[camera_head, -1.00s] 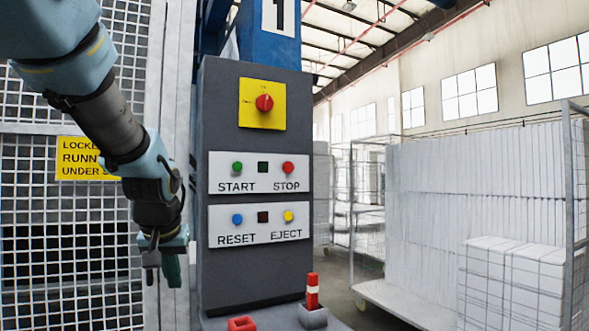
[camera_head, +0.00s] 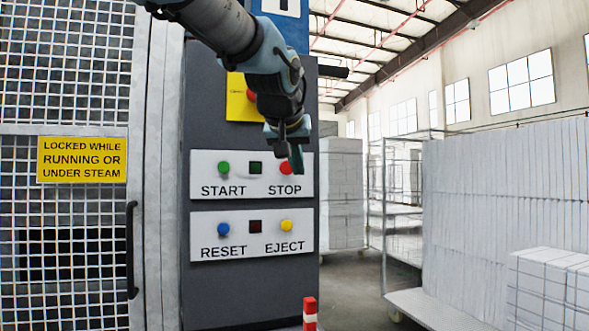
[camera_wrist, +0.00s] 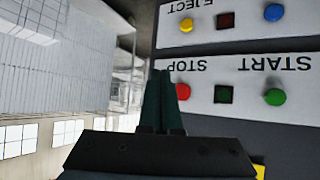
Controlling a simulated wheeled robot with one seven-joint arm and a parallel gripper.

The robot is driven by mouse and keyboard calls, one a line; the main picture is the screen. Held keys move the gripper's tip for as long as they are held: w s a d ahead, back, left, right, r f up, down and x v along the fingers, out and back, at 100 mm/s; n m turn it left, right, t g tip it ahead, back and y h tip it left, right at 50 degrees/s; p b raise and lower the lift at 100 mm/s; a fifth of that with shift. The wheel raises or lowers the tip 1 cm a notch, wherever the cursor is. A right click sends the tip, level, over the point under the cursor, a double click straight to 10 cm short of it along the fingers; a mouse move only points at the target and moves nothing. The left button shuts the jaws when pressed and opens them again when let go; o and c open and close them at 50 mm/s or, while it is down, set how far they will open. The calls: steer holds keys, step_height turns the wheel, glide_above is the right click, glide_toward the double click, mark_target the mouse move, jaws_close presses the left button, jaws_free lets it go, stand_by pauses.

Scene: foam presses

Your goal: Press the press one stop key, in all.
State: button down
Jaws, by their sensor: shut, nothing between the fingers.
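The red STOP key (camera_head: 285,168) sits at the right end of the upper white label plate on the grey control panel, partly hidden behind my gripper in the head view. In the wrist view, which is upside down, the red STOP key (camera_wrist: 183,91) shows just beside the fingertips. My gripper (camera_head: 297,163) is shut and empty, with its fingers pointing down in the head view. Its closed fingers (camera_wrist: 161,85) also show in the wrist view. I cannot tell whether they touch the key. The panel marked 1 (camera_head: 190,280) belongs to press one.
Beside STOP are a dark square (camera_head: 255,167) and the green START key (camera_head: 223,168). Below are the blue RESET key (camera_head: 223,229) and yellow EJECT key (camera_head: 286,225). A red rotary switch above is partly covered by my arm. A mesh guard door (camera_head: 65,215) stands left.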

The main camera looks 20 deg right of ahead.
steer(key=shift+s+d+r, duration=0.15)
steer(key=shift+d+r, duration=0.3)
steer(key=shift+d, duration=0.15)
steer(key=p, duration=0.2)
glide_toward(291, 171)
steer(key=shift+w+d+f, duration=0.4)
steer(key=shift+d+f, duration=0.05)
steer(key=shift+f, duration=0.25)
steer(key=shift+w+d+f, duration=0.4)
steer(key=shift+d+f, duration=0.1)
steer(key=shift+f, duration=0.2)
steer(key=shift+w+d+f, duration=0.35)
steer(key=shift+d+f, duration=0.1)
steer(key=shift+f, duration=0.2)
steer(key=shift+w, duration=0.1)
steer(key=shift+w, duration=0.3)
steer(key=shift+w+d, duration=0.1)
steer(key=shift+w, duration=0.35)
stand_by(0.9)
steer(key=shift+s, duration=0.85)
